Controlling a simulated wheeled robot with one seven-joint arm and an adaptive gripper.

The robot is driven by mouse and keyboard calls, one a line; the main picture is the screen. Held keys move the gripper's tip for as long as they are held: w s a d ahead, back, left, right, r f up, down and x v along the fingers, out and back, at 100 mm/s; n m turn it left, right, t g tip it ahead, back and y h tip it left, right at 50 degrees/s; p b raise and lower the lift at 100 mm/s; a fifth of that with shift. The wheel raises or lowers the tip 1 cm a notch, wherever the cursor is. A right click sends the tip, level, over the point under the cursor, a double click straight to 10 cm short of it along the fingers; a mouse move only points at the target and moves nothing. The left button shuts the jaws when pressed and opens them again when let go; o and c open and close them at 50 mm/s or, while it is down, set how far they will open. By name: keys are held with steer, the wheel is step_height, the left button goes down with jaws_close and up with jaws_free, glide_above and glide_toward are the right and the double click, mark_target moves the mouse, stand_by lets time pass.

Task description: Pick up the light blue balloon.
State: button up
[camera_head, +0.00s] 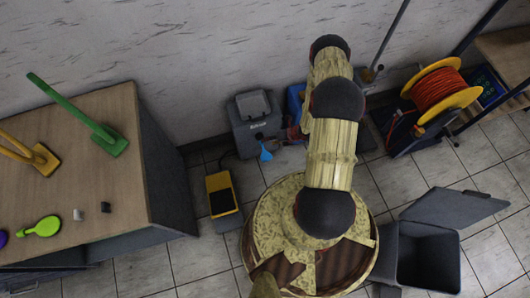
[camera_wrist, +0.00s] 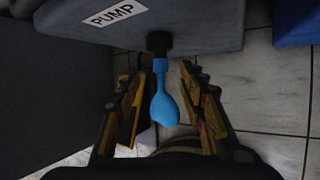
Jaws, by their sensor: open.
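The light blue balloon (camera_wrist: 163,104) hangs limp from the dark nozzle (camera_wrist: 159,43) of the grey pump in the wrist view. It also shows small in the head view (camera_head: 266,153), just left of my arm. My gripper (camera_wrist: 160,95) is open, with one yellow-and-black finger on each side of the balloon. Gaps show between the balloon and both fingers. The pump (camera_wrist: 205,20) carries a white label reading PUMP; in the head view the pump (camera_head: 254,115) stands against the wall. My gripper is hidden behind my arm in the head view.
A wooden-topped table (camera_head: 95,190) on the left holds a green stand (camera_head: 108,138), a yellow stand (camera_head: 43,158) and a green balloon (camera_head: 42,227). A yellow-and-black pedal (camera_head: 222,194) lies on the tiled floor. An orange cable reel (camera_head: 440,92) and an open grey bin (camera_head: 428,262) stand right.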

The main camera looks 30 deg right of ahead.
steer(key=b+x, duration=0.1)
steer(key=x, duration=0.1)
steer(key=b+x, duration=0.1)
steer(key=x, duration=0.1)
steer(key=b+x, duration=0.1)
steer(key=x, duration=0.1)
steer(key=shift+s+f, duration=0.15)
steer(key=shift+s, duration=0.1)
steer(key=shift+c, duration=1)
steer(key=c, duration=0.6)
